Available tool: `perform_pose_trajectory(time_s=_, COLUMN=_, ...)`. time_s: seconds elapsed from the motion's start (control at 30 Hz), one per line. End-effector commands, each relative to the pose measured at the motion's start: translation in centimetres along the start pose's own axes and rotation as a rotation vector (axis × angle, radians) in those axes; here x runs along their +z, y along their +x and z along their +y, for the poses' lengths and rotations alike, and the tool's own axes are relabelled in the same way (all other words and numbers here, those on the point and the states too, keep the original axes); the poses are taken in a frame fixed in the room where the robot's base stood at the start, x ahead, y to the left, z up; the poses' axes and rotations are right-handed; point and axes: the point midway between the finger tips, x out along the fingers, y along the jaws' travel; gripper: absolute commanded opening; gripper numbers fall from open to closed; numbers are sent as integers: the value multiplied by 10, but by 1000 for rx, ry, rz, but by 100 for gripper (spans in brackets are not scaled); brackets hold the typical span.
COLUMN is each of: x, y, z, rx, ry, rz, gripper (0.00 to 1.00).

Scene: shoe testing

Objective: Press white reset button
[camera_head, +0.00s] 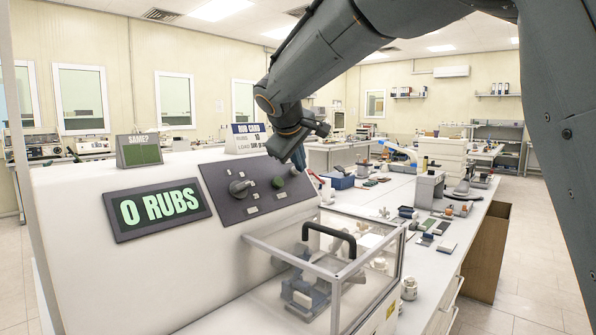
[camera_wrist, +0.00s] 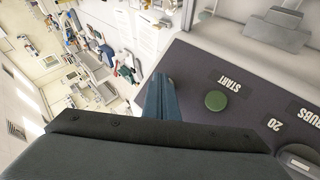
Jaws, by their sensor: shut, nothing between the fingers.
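I cannot make out a white reset button in either view; my gripper and arm cover part of the control panel. The dark panel (camera_head: 232,212) sits on the sloped front of the white machine (camera_head: 130,270). It carries a grey knob (camera_head: 240,188) and a green button (camera_head: 278,182). In the wrist view the green button (camera_wrist: 215,100) lies beside the label START. My gripper (camera_head: 299,165) is shut and empty at the panel's upper right, pointing down. In the wrist view its fingers (camera_wrist: 158,82) are together, left of the green button. I cannot tell whether they touch the panel.
A display (camera_head: 158,208) reading 0 RUBS is left of the panel. A clear cover (camera_head: 320,265) with a black handle (camera_head: 329,237) stands just below the panel. A green SAME? sign (camera_head: 139,151) and a card sign (camera_head: 247,138) stand on top of the machine.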

Motion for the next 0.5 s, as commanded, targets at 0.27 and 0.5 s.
perform_pose_trajectory(time_s=0.27, x=2, y=-2, z=1, rx=-1, ry=0, rz=0, gripper=0)
perform_pose_trajectory(time_s=0.5, x=8, y=-11, z=7, rx=0, ry=-1, rz=0, gripper=0)
